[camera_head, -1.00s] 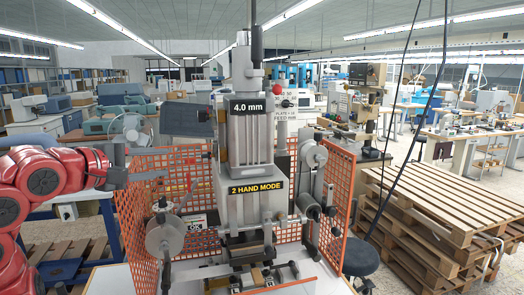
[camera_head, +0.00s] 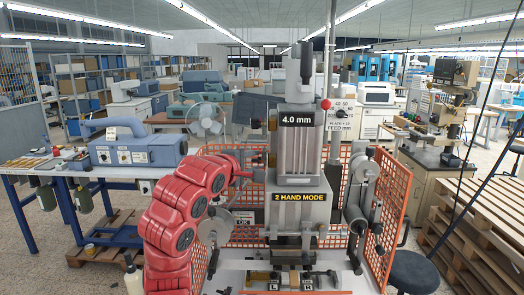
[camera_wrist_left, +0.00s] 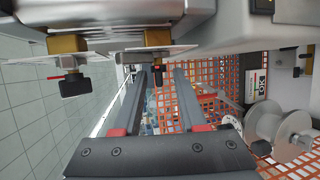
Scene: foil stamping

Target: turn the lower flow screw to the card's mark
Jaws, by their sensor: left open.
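The stamping press (camera_head: 300,180) stands in the middle of the head view. In the left wrist view two brass screw blocks (camera_wrist_left: 68,43) sit on its side, each over a pale plate. One black screw knob (camera_wrist_left: 75,86) with a red pointer is at the left. Another dark knob (camera_wrist_left: 158,76) with a red part shows between my left gripper's fingers, apart from both. Which screw is the lower one I cannot tell, and no card mark is readable. My left gripper (camera_wrist_left: 160,72) is open and empty; in the head view (camera_head: 250,168) it is beside the press's left side.
An orange mesh guard (camera_head: 392,195) surrounds the press and also lies behind the fingers in the wrist view (camera_wrist_left: 225,75). Pallets (camera_head: 485,220) stand at the right.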

